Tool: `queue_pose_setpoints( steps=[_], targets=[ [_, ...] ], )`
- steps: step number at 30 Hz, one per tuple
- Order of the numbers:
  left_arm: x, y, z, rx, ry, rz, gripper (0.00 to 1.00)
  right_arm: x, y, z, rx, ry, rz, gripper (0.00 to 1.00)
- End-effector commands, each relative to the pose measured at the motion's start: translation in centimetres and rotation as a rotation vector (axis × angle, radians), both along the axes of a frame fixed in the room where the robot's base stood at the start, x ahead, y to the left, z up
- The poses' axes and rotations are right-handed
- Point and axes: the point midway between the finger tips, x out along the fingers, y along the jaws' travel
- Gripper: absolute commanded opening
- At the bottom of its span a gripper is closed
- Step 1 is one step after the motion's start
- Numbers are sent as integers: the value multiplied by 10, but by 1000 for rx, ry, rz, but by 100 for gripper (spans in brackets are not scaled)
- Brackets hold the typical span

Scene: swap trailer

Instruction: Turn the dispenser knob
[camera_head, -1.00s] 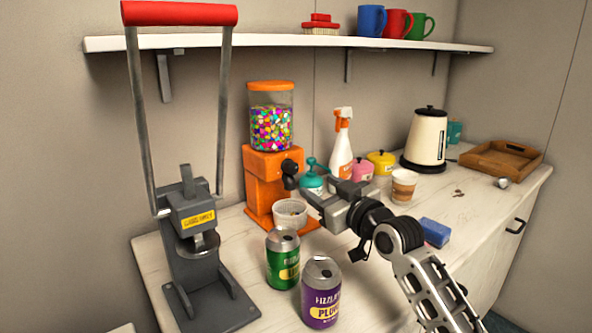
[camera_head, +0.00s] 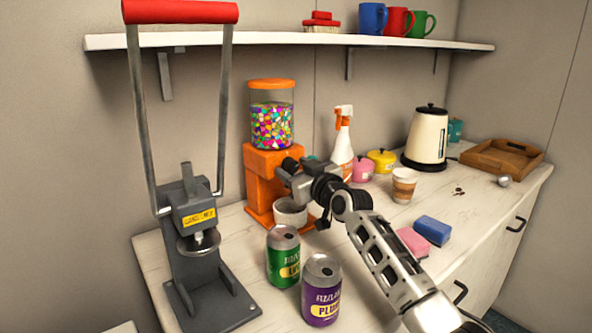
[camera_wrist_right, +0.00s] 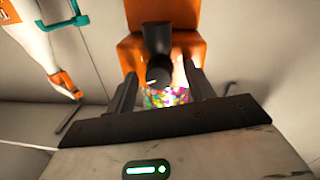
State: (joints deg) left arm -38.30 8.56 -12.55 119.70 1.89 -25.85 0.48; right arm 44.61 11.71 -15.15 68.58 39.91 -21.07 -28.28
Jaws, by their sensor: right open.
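The orange dispenser (camera_head: 261,160) stands on the counter with a clear jar of colored candies (camera_head: 271,125) on top. Its dark knob (camera_wrist_right: 157,66) shows in the right wrist view, between the two fingers of my right gripper (camera_wrist_right: 158,80). The fingers are apart, with one on each side of the knob; I cannot tell whether they touch it. In the head view my right gripper (camera_head: 289,172) is at the dispenser's front right side and covers most of the knob. My left gripper is out of view.
A white cup (camera_head: 290,214) sits below my right gripper. Green (camera_head: 283,258) and purple (camera_head: 321,291) cans stand in front. A grey lever press (camera_head: 193,220) is at left, a spray bottle (camera_head: 342,150) at right. Sponges (camera_head: 433,230) lie near my right arm.

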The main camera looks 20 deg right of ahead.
Motion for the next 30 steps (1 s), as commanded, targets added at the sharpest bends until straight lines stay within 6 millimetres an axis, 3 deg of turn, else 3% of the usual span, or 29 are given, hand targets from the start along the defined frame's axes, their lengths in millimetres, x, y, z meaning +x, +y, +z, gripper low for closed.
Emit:
queue_pose_setpoints(
  steps=[1, 5, 17, 30],
  targets=[
    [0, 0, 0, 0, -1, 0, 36, 0, 0, 0, 0, 0, 0, 45],
    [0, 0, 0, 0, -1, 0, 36, 0, 0, 0, 0, 0, 0, 8],
    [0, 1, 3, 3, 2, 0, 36, 0, 0, 1, 49, 21, 0, 9],
    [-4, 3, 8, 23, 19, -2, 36, 0, 0, 3, 356, 148, 0, 9]
  ],
)
